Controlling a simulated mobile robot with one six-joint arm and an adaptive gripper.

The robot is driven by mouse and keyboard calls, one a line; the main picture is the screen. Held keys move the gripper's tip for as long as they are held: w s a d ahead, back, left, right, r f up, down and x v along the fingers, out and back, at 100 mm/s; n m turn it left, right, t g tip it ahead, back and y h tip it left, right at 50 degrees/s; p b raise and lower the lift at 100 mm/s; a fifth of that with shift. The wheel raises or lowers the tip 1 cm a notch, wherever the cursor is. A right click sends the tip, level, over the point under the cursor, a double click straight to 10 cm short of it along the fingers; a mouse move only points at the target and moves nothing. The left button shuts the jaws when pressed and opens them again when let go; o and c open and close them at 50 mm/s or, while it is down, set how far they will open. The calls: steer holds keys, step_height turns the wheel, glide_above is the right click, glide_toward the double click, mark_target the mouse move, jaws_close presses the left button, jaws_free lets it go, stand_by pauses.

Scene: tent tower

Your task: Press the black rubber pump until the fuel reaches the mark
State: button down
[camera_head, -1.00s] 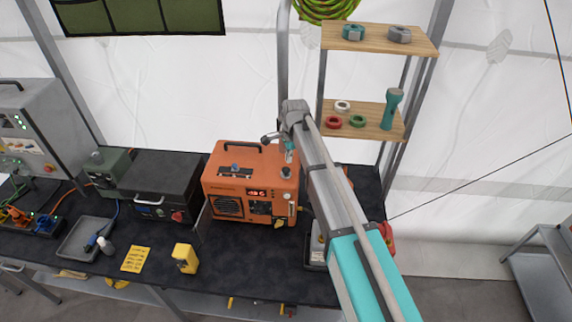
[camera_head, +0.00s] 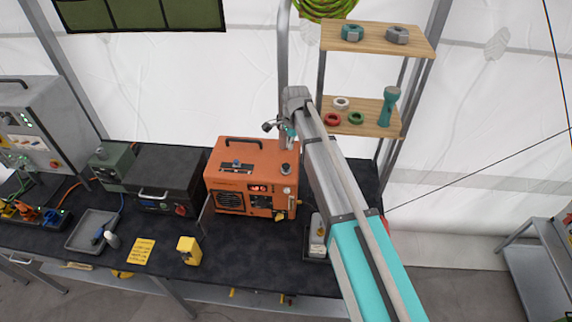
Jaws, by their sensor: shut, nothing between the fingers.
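The orange machine (camera_head: 236,178) stands on the dark bench, with a red lit display and several controls on its front. A small dark round knob (camera_head: 286,168) sits on its top right; it may be the black rubber pump, but it is too small to be sure. My gripper (camera_head: 287,142) is shut and empty, in front of the white wall, just above the machine's back right part and apart from the knob. My arm crosses the view from the lower right. I cannot make out a fuel level or its mark.
A black case (camera_head: 162,178) and a grey tray (camera_head: 92,229) lie to the left. A yellow block (camera_head: 189,250) and yellow note (camera_head: 138,252) lie at the front.

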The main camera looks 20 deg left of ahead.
steer(key=shift+s+a+f+b, duration=0.1)
steer(key=shift+a+f+b, duration=0.05)
steer(key=shift+f+b, duration=1.65)
steer(key=shift+r+p, duration=1.8)
steer(key=shift+r, duration=0.05)
steer(key=shift+d, duration=0.2)
steer(key=s+d+n+t, duration=0.1)
steer(key=s+d+n, duration=0.3)
steer(key=d, duration=1)
steer(key=s+d+n, duration=0.2)
steer(key=s+d, duration=0.4)
steer(key=d, duration=0.8)
steer(key=s+d+n+t, duration=0.1)
steer(key=s+d+n, duration=0.25)
steer(key=d, duration=1.15)
steer(key=s+f+g+b, duration=0.1)
steer(key=s+f+b, duration=0.2)
steer(key=f+b, duration=1.8)
steer(key=shift+s+a+h, duration=0.15)
steer(key=shift+a+h, duration=0.15)
steer(key=shift+h, duration=0.1)
steer(key=shift+m, duration=0.25)
